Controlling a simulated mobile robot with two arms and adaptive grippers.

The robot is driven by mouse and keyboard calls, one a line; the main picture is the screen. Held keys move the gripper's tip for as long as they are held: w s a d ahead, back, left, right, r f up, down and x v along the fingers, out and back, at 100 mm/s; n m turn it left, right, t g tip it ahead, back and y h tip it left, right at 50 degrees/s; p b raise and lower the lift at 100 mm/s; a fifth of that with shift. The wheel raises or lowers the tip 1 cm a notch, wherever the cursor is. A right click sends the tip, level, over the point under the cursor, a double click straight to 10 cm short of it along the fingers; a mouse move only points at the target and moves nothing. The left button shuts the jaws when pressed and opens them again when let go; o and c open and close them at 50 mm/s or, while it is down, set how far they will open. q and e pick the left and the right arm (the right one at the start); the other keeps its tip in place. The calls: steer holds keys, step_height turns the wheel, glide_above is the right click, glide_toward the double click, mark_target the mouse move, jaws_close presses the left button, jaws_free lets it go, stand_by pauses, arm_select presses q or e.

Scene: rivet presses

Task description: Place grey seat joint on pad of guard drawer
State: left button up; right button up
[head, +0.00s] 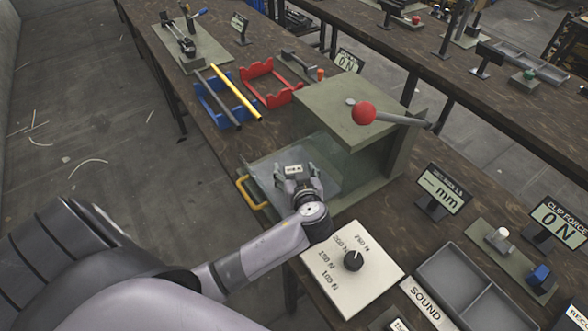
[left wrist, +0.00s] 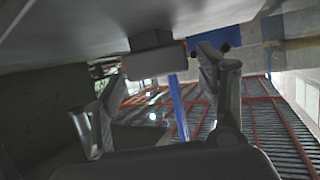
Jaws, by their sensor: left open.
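The guard drawer, with a yellow handle (head: 250,193) and a clear guard (head: 268,172), is at the front left of a green press (head: 345,108). My left gripper (head: 293,172) is over the drawer area, its fingers spread, beside the press opening. In the left wrist view, the two fingers (left wrist: 160,100) stand apart, and a grey block (left wrist: 152,62) shows beyond them under a large pale surface. I cannot tell whether that block is the grey seat joint. The pad is not clearly seen; my gripper covers part of the drawer. My right gripper is out of view.
The press lever has a red knob (head: 364,113). A dial panel (head: 352,268) sits close to my left forearm. A blue rack (head: 222,104), with yellow and grey tubes, and a red rack (head: 268,84) are behind. A grey tray (head: 470,290) lies right.

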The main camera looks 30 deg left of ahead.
arm_select(q)
steer(key=b+v, duration=0.1)
steer(key=v, duration=0.4)
steer(key=shift+s+d, duration=0.25)
steer(key=shift+d, duration=0.05)
steer(key=shift+s+d+r, duration=0.15)
steer(key=shift+s+r, duration=0.05)
